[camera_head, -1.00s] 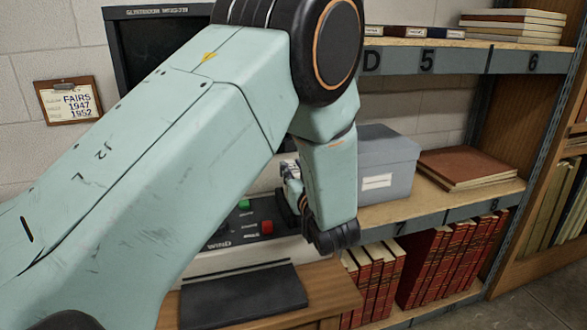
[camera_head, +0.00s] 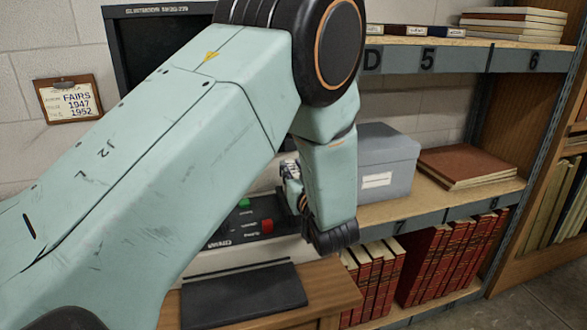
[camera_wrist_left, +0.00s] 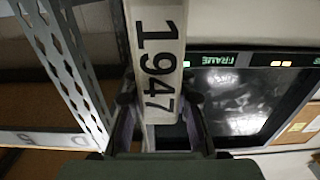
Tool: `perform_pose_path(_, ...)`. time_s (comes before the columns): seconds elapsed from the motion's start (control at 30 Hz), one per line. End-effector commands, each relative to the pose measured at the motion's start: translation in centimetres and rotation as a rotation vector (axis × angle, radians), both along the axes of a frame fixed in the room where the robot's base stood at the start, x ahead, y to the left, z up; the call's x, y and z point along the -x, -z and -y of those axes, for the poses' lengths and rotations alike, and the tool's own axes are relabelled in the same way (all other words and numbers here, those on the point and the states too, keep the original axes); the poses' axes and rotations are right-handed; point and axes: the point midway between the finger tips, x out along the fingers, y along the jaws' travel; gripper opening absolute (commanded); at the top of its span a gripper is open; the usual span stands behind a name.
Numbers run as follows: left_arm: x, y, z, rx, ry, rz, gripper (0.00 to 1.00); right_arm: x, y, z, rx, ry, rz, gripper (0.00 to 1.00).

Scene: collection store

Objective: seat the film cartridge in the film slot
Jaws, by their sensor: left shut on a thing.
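The film cartridge (camera_wrist_left: 158,50) is a pale, long piece marked 1947 and stands out ahead of my left wrist in the wrist view. My left gripper (camera_wrist_left: 158,108) is shut on it, one dark finger on each side. In the head view my left gripper (camera_head: 290,178) shows only in part behind my own forearm, above the reader's control panel (camera_head: 255,225) with its green and red buttons. I cannot make out the film slot in either view. My right gripper is out of view.
The reader's dark screen (camera_wrist_left: 235,100) shows at right in the wrist view, with a lit FRAME label. A grey box (camera_head: 387,165) and a shelf (camera_head: 440,205) with red books stand right of the arm. A black pad (camera_head: 240,300) lies on the wooden desk (camera_head: 330,290).

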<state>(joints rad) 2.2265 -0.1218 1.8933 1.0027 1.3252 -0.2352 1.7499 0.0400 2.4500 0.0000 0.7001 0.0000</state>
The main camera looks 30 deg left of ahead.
Motion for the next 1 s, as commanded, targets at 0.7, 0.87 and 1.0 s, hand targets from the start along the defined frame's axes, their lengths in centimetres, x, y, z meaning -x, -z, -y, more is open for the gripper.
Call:
perform_pose_path(0.7,0.0,1.1,0.0,-0.001,0.000,0.002,0.00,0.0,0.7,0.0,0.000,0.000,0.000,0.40)
perform_pose_path(0.87,0.0,1.1,0.0,-0.001,0.000,0.002,0.30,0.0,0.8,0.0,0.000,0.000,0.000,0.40)
perform_pose_path(1.0,0.0,1.1,0.0,0.000,0.000,0.001,0.33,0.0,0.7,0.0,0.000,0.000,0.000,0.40)
